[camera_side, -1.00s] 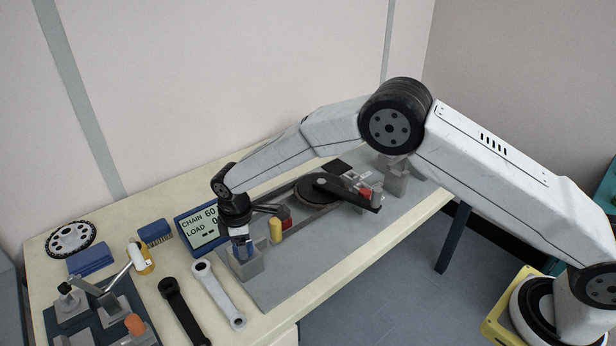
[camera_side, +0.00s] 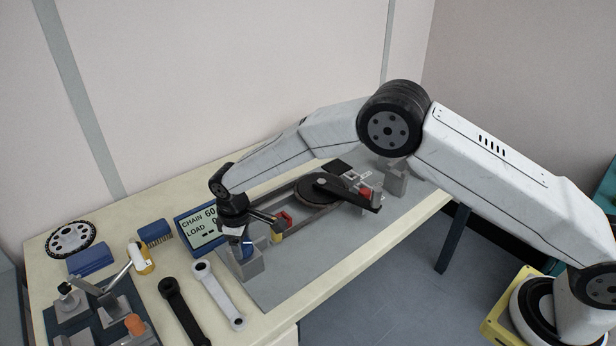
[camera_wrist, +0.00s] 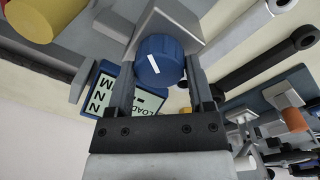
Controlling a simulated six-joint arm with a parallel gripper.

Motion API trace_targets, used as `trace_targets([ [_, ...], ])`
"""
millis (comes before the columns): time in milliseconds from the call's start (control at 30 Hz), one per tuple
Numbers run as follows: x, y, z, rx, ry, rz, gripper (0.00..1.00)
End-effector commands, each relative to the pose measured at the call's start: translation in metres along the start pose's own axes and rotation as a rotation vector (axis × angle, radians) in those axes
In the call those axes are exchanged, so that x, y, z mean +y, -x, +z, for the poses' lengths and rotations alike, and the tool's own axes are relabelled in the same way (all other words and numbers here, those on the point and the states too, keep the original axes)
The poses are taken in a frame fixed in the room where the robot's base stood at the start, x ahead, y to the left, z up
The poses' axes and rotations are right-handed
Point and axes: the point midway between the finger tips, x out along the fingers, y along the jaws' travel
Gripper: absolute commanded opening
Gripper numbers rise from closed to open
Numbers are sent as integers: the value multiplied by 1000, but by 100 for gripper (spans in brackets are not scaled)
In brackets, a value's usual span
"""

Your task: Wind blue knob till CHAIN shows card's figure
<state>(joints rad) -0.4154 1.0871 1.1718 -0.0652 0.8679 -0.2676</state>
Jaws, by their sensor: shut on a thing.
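The blue knob (camera_wrist: 158,60) has a white index line and sits on a grey block (camera_side: 248,265) near the front left of the grey plate. My gripper (camera_side: 246,246) points down over the block. In the wrist view its two fingers stand on either side of the knob, shut on it. The display (camera_side: 203,232), in a blue frame behind the gripper, reads CHAIN 60 and LOAD 0; the gripper may hide further digits on its right. In the wrist view the display (camera_wrist: 143,103) is partly covered by my gripper. I cannot make out a card with a figure.
A yellow cylinder (camera_side: 277,234) and a red part (camera_side: 285,219) stand close right of my gripper. A dark crank arm (camera_side: 345,192) lies further right on the rig. Two wrench-like crank arms (camera_side: 217,293) lie at the front left. A yellow bottle (camera_side: 146,258) stands beyond them.

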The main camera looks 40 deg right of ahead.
Motion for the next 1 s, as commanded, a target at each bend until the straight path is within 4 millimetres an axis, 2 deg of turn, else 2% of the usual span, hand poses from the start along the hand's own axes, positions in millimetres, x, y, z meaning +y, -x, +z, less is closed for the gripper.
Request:
trace_targets([
  [167,0,1,0,0,2,1,9],
  [200,0,1,0,1,2,1,74],
  [300,0,1,0,1,2,1,100],
  [667,0,4,0,1,3,1,100],
  [867,0,20,0,2,3,1,100],
  [1000,0,38,-1,3,3,1,100],
])
